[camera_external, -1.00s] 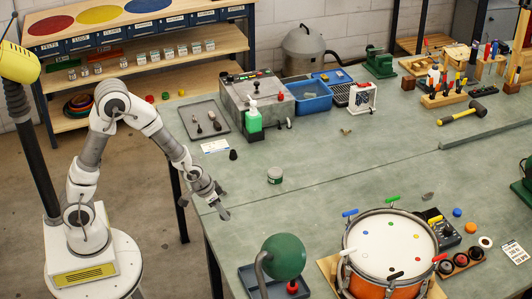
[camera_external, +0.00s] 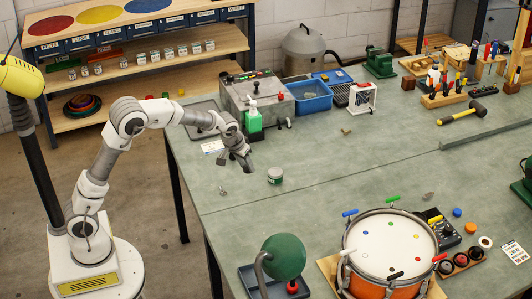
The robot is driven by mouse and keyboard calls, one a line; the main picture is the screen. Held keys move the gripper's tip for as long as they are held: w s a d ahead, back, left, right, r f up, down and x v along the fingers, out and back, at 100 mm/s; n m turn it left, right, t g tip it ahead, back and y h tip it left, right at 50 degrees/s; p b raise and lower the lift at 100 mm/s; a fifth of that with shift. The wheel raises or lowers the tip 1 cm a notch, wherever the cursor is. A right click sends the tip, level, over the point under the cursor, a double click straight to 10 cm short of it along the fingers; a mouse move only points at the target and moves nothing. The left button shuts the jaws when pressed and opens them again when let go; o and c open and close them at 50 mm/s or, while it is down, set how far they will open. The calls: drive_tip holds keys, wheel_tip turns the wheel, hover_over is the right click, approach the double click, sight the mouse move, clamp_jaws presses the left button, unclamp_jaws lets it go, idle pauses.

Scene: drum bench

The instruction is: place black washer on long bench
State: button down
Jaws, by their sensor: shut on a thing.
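My gripper (camera_external: 246,160) is low over the left part of the long bench (camera_external: 315,205), left of and beyond the dark green tin. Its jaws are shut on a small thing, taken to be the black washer. The washer itself cannot be made out, being tiny and hidden by the fingers at this distance. No other black washer can be told apart on the bench. I cannot tell whether the held thing touches the bench top.
A dark green tin (camera_external: 275,175) stands near my gripper. A small metallic piece (camera_external: 223,191) lies nearer the bench's left edge. The drum (camera_external: 390,245) is at the front. The bench's middle is mostly clear.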

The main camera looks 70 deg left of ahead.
hover_over(243, 173)
drive_tip(key=s, duration=0.1)
drive_tip(key=f+b, duration=0.1)
drive_tip(key=f, duration=0.6)
drive_tip(key=shift+d+f, duration=0.1)
drive_tip(key=shift+d, duration=0.1)
wheel_tip(243, 173, down, 2)
drive_tip(key=shift+d+f, duration=0.15)
drive_tip(key=shift+f, duration=0.55)
drive_tip(key=shift+f+b, duration=0.25)
drive_tip(key=shift+b, duration=0.1)
drive_tip(key=c, duration=0.5)
unclamp_jaws()
drive_tip(key=shift+r, duration=0.15)
